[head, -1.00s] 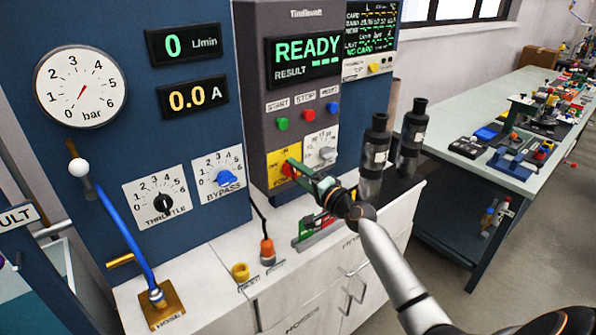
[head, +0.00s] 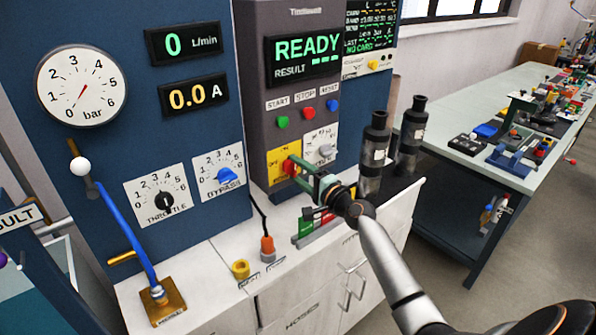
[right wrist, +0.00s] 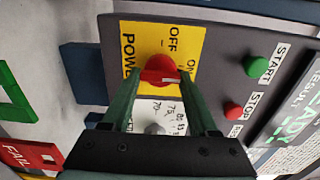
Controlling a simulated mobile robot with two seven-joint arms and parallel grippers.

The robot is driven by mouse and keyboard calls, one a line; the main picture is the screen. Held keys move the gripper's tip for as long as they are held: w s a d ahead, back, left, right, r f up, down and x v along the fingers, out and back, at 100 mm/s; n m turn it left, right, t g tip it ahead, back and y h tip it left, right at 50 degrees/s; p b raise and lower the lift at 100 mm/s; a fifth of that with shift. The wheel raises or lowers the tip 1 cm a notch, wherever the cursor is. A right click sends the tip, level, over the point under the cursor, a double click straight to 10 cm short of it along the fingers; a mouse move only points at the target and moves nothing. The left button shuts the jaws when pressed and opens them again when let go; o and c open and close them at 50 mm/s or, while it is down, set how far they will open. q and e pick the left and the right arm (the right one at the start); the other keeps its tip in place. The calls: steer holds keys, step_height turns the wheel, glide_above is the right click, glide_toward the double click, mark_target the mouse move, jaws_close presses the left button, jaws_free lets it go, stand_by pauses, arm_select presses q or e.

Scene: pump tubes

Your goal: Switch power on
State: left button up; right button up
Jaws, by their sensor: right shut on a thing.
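The red power switch knob (right wrist: 160,70) sits on a yellow plate (right wrist: 127,45) marked POWER, OFF and ON. In the head view the knob (head: 289,168) is on the lower front of the grey tester box (head: 250,110), partly hidden by my gripper. My right gripper (right wrist: 161,84) has its green fingers on either side of the knob and is shut on it; it also shows in the head view (head: 305,174). A pale mark on the knob's face is on the side near ON; its exact setting is hard to read. The display (head: 305,50) reads READY. My left gripper is not in view.
Green START (head: 282,122), red STOP (head: 309,113) and blue RESET (head: 332,105) buttons sit above the switch. A selector dial (head: 325,151) is just right of it. Two dark cylinders (head: 374,150) stand right of my gripper on the bench (head: 215,285).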

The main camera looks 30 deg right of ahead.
steer(key=o, duration=1.4)
steer(key=shift+s, duration=0.1)
steer(key=shift+s+d+b, duration=0.15)
steer(key=shift+s, duration=1.9)
steer(key=shift+s+d+b, duration=0.15)
steer(key=shift+s, duration=1.9)
steer(key=shift+s+d+b, duration=0.15)
steer(key=shift+s, duration=1.9)
steer(key=s+a+f+n+g, duration=0.2)
steer(key=s+a+f+n, duration=0.15)
steer(key=f, duration=0.35)
steer(key=s+a+f+n+g, duration=0.2)
steer(key=a+f+n, duration=0.1)
steer(key=a+f, duration=0.25)
steer(key=s+a+f+n+g, duration=0.2)
steer(key=s+a+f+n, duration=0.1)
steer(key=f, duration=0.5)
steer(key=s+a+f+n+g, duration=0.1)
steer(key=s+a+f+n, duration=0.2)
steer(key=s+a, duration=0.1)
steer(key=s+a+f+n+g, duration=0.1)
steer(key=s+a+f+n, duration=0.1)
steer(key=s+a+n, duration=0.1)
steer(key=s+a+f+n+y, duration=0.1)
steer(key=s+a+f+n, duration=0.2)
steer(key=s, duration=0.3)
steer(key=shift+a+f+n+g, duration=0.3)
steer(key=shift+a+n+g, duration=0.15)
steer(key=shift+a, duration=0.4)
